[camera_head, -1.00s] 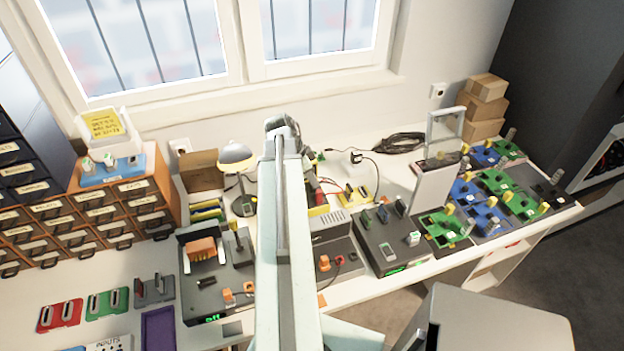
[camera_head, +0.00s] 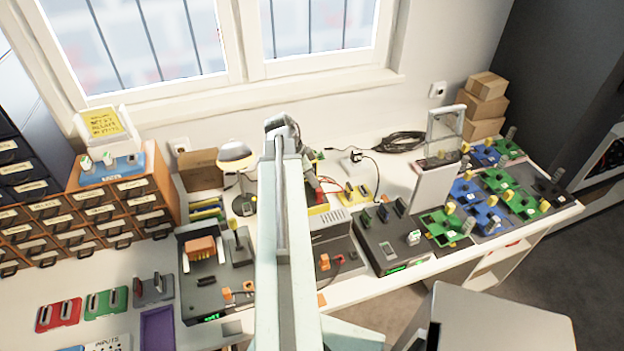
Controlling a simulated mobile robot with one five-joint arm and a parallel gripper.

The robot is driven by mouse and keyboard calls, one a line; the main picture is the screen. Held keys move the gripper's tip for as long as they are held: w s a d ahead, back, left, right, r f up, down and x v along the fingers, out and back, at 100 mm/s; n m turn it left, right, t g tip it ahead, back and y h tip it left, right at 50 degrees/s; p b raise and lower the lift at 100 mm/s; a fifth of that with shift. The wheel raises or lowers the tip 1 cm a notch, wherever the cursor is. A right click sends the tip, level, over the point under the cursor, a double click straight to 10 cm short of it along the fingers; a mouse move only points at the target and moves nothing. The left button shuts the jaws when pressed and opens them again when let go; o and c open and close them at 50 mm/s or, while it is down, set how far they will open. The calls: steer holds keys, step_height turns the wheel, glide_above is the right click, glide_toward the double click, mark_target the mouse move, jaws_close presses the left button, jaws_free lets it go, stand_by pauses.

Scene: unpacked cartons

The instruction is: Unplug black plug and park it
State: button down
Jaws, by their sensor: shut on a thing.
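My pale arm rises through the middle of the picture and hides the bench behind it. A grey part of my arm shows at its right side; the jaws and anything between them are hidden. A small black plug (camera_head: 356,156) sits on a white block (camera_head: 350,168) at the back of the bench, with a dark cable running from it. I cannot tell whether this is the task's plug. A grey device (camera_head: 334,232) right of my arm carries an orange plug (camera_head: 324,262) and a small red and black lead. No parking place can be made out for certain.
A black box (camera_head: 372,248) with upright dark pieces stands right of the device. Blue and green boards (camera_head: 492,180) crowd the bench's right end. A coiled black cable (camera_head: 402,142) lies by the wall. A lamp (camera_head: 236,158) and drawers (camera_head: 95,205) stand left. The bench's front left holds coloured holders (camera_head: 105,302).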

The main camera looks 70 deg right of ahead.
steer(key=c, duration=1.3)
jaws_free()
steer(key=p+v, duration=0.7)
steer(key=v, duration=0.1)
